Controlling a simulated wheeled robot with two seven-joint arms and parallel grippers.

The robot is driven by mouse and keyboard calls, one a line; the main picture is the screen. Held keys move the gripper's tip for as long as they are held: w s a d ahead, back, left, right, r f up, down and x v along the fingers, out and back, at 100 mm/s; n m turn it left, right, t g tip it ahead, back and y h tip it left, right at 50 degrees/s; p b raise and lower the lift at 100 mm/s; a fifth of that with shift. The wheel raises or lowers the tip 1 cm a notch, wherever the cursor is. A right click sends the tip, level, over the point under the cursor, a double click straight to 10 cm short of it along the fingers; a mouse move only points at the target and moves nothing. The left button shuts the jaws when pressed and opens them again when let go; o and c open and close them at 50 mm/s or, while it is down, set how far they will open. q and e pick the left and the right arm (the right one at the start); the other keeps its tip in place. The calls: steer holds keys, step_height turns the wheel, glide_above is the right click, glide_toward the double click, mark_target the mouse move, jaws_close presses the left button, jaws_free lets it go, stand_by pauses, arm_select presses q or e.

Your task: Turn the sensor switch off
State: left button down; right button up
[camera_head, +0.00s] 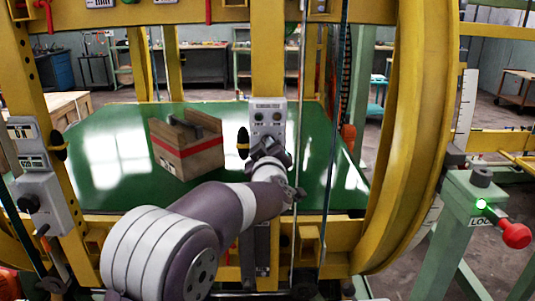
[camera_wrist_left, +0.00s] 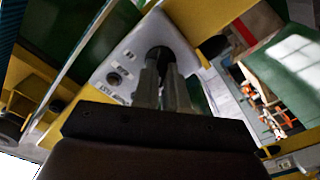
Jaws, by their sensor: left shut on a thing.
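A grey control panel (camera_head: 267,115) is fixed to the yellow upright in the middle of the head view. It has two small dark controls side by side under a label too small to read, so I cannot tell which is the sensor switch. The panel also fills the middle of the left wrist view (camera_wrist_left: 125,58). There my left gripper (camera_wrist_left: 164,62) is shut on a black knob (camera_wrist_left: 158,52) at the panel's face. A second round control (camera_wrist_left: 113,79) sits free to the left. In the head view my left gripper (camera_head: 268,150) covers the panel's lower part.
A wooden crate (camera_head: 188,146) with a red band stands on the green table (camera_head: 100,185) behind. A black knob (camera_head: 243,142) sticks out left of the panel. Yellow frame bars surround the arm. A green post with a red-knobbed lever (camera_head: 515,235) stands at right.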

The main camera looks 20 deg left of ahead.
arm_select(q)
steer(key=shift+f+n, duration=0.3)
steer(key=shift+f, duration=0.15)
steer(key=c, duration=1.2)
jaws_free()
steer(key=shift+c, duration=0.2)
steer(key=shift+o, duration=0.3)
steer(key=shift+r, duration=0.15)
steer(key=shift+r, duration=0.1)
steer(key=shift+s, duration=0.1)
steer(key=b+v, duration=0.1)
steer(key=v, duration=1.1)
steer(key=shift+s, duration=0.3)
steer(key=shift+d, duration=0.15)
